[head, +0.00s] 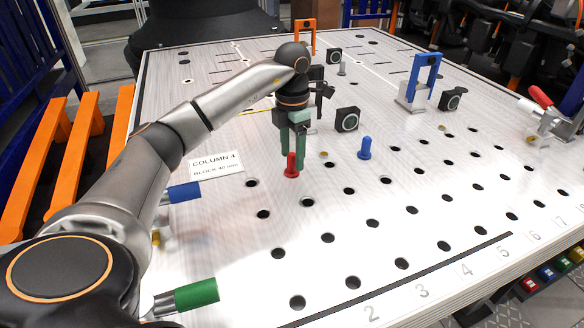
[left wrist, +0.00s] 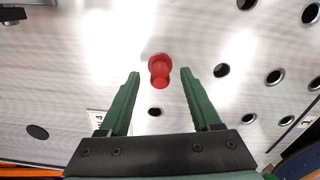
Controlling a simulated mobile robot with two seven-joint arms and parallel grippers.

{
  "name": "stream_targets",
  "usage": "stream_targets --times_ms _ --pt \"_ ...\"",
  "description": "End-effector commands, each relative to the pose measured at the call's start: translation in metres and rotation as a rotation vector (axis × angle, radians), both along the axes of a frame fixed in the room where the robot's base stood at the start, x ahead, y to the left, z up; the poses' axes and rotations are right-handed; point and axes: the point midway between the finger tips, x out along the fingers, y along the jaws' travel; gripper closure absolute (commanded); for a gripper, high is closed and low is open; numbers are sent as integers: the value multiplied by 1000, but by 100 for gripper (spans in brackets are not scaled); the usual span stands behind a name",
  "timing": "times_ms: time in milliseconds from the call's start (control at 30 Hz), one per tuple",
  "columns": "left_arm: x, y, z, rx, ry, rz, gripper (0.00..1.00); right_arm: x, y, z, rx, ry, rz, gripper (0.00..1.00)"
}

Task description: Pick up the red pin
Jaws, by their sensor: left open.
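The red pin (head: 291,166) stands upright on the perforated table, with a round head and a wider foot. In the left wrist view the red pin (left wrist: 159,70) lies just beyond the fingertips, roughly midway between them. My left gripper (head: 292,162) is open, with its green fingers pointing down at the pin. In the left wrist view the two fingers of my left gripper (left wrist: 160,72) are spread apart and nothing is between them. I cannot see my right gripper in either view.
A blue pin (head: 365,148) stands to the right of the red one. Black blocks with white rings, such as one (head: 347,120), stand behind. A label (head: 216,163) lies left. The perforated table (head: 330,275) is clear in front.

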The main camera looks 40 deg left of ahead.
Motion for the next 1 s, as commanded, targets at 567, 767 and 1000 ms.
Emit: stream_targets --times_ms 567,767,1000 --pt "-1 0 -25 0 -2 0 49 0 0 4 -1 -1 1 100" --pt "-1 0 -25 0 -1 0 72 0 0 4 -1 -1 1 100" --pt "-1 0 -24 -1 -2 0 98 0 0 4 -1 -1 1 100"
